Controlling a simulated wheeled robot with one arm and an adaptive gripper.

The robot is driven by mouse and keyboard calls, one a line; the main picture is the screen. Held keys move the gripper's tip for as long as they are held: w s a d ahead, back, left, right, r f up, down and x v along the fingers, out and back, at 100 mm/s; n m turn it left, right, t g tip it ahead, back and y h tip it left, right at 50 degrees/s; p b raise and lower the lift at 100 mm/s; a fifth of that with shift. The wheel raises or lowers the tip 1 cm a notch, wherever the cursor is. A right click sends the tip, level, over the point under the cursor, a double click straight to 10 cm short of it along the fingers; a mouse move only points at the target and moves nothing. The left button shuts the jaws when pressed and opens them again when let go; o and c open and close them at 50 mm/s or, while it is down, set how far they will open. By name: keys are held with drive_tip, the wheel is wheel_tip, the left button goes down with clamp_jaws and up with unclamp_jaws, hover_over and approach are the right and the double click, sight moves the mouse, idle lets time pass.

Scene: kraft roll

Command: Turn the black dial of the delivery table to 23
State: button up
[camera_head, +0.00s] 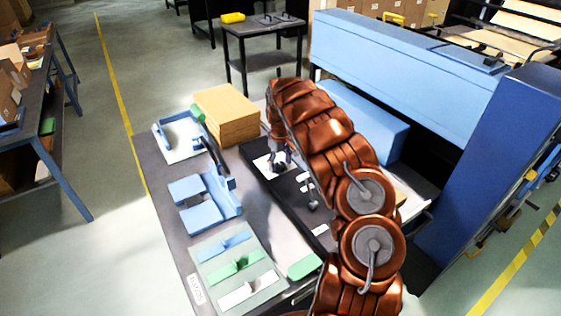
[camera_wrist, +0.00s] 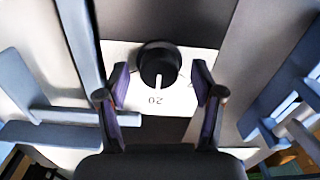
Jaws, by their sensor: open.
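The black dial (camera_wrist: 158,62) is in the upper middle of the wrist view, on a white plate (camera_wrist: 185,98). A white pointer line on it points toward the printed number 20, which appears upside down. My gripper (camera_wrist: 160,80) is open, with one finger on each side of the dial and visible gaps between fingers and dial. In the head view my gripper (camera_head: 279,163) is over the dark strip of the delivery table (camera_head: 165,190), and my arm hides part of the area. Other numbers on the plate cannot be read.
Blue blocks (camera_head: 203,205) and a panel with blue, green and white handles (camera_head: 238,265) lie on the table's left side. A cardboard-coloured stack (camera_head: 228,114) stands behind. A large blue machine (camera_head: 405,75) is at the right. Blue parts flank the gripper in the wrist view.

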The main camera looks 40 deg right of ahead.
drive_tip(key=shift+c, duration=0.4)
drive_tip(key=c, duration=1.1)
drive_tip(key=shift+o, duration=0.2)
drive_tip(key=shift+f+m+b, duration=0.1)
drive_tip(key=shift+m+b, duration=0.3)
drive_tip(key=shift+b, duration=0.35)
drive_tip(key=shift+w+f+m+b, duration=0.1)
drive_tip(key=shift+m+b, duration=0.5)
drive_tip(key=shift+b, duration=0.35)
drive_tip(key=m+b, duration=0.2)
drive_tip(key=b, duration=0.1)
drive_tip(key=shift+a, duration=0.1)
drive_tip(key=m+b, duration=0.2)
drive_tip(key=m, duration=0.2)
drive_tip(key=shift+r+m+b, duration=0.2)
drive_tip(key=shift+m+b, duration=0.85)
drive_tip(key=shift+m, duration=0.85)
